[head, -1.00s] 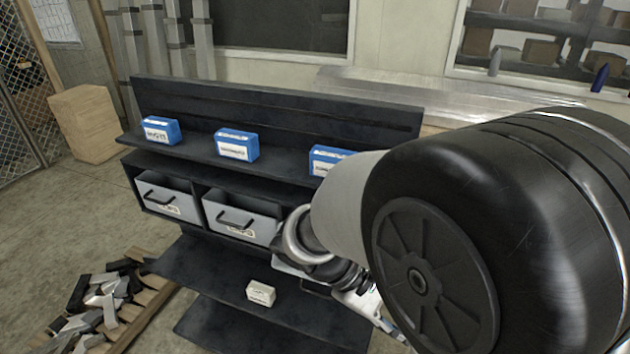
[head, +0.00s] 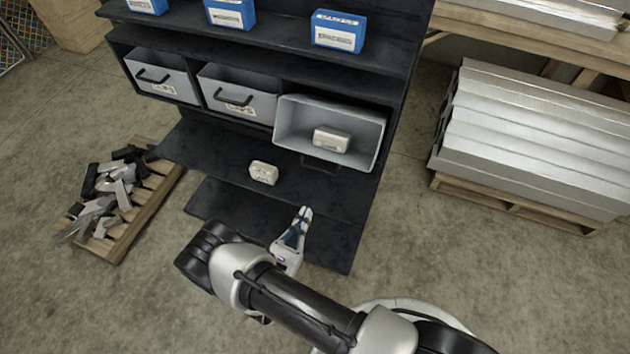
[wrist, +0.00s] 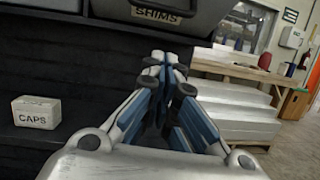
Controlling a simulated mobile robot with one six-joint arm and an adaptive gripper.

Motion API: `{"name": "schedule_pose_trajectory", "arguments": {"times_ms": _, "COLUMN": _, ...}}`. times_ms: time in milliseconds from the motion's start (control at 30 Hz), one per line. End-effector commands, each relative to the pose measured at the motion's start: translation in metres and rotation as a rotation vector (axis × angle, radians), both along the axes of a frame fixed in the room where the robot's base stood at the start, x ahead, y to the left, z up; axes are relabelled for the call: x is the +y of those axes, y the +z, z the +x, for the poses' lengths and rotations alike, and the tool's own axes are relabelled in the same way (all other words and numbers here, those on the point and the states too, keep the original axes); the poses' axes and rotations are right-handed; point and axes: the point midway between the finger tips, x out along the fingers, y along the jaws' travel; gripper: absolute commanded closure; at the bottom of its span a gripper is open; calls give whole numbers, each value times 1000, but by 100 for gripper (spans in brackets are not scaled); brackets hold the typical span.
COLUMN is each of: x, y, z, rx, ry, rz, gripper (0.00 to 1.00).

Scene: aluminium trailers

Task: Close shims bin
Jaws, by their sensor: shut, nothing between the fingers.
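The shims bin (head: 292,128) is the right one of three grey bins in the black rack. It is pulled out, and its open top shows a pale box (head: 331,138) inside. In the wrist view, the bin's dark front with the SHIMS label (wrist: 167,16) fills the top edge. My gripper (head: 304,214) is in front of the rack, below and apart from the bin. In the wrist view my gripper (wrist: 166,62) has its fingers together and empty, pointing to just under the bin front.
Two other grey bins (head: 160,76) (head: 236,92) sit to the left, less far out. A small CAPS box (head: 264,173) lies on the lower shelf. A pallet of metal scraps (head: 118,195) is at left, stacked aluminium beams (head: 540,130) at right. Floor between is clear.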

Motion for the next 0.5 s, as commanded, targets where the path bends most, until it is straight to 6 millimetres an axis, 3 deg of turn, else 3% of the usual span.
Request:
{"name": "schedule_pose_trajectory", "arguments": {"times_ms": 100, "x": 6, "y": -17, "z": -8, "rx": 4, "ry": 68, "rz": -33, "gripper": 100}}
{"name": "schedule_pose_trajectory", "arguments": {"times_ms": 233, "x": 6, "y": -20, "z": -5, "rx": 4, "ry": 83, "rz": -39, "gripper": 100}}
{"name": "schedule_pose_trajectory", "arguments": {"times_ms": 500, "x": -12, "y": -7, "z": 37, "rx": 3, "ry": 74, "rz": -37, "gripper": 100}}
